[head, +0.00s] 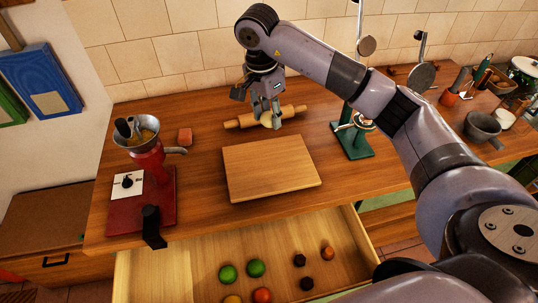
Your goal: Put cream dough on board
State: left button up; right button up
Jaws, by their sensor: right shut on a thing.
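The cream dough (267,120) is a small pale lump between the fingers of my right gripper (266,115), at the back of the table. My right gripper points down and is shut on it. The dough is in front of the rolling pin (292,111); I cannot tell whether it touches the pin or the table. The wooden board (270,170) lies flat and bare on the table, nearer to me than the dough. My left gripper is not in view.
A red grinder (150,165) stands at the left, with a small reddish block (185,136) near it. A green-based stand (355,140) is right of the board. An open drawer (190,270) below holds several round fruits. A grey mortar (482,127) and other items are far right.

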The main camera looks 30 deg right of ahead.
jog(key=p, duration=0.2)
send_over(270, 163)
notch_tip(270, 163, down, 7)
jog(key=f, duration=0.2)
jog(key=f+p, duration=0.1)
jog(key=f, duration=0.1)
jog(key=shift+s+a, duration=0.1)
jog(key=shift+a, duration=0.15)
jog(key=shift+f, duration=0.3)
notch_tip(270, 163, down, 4)
jog(key=shift+r+p, duration=0.25)
jog(key=shift+p, duration=0.35)
jog(key=shift+f, duration=0.3)
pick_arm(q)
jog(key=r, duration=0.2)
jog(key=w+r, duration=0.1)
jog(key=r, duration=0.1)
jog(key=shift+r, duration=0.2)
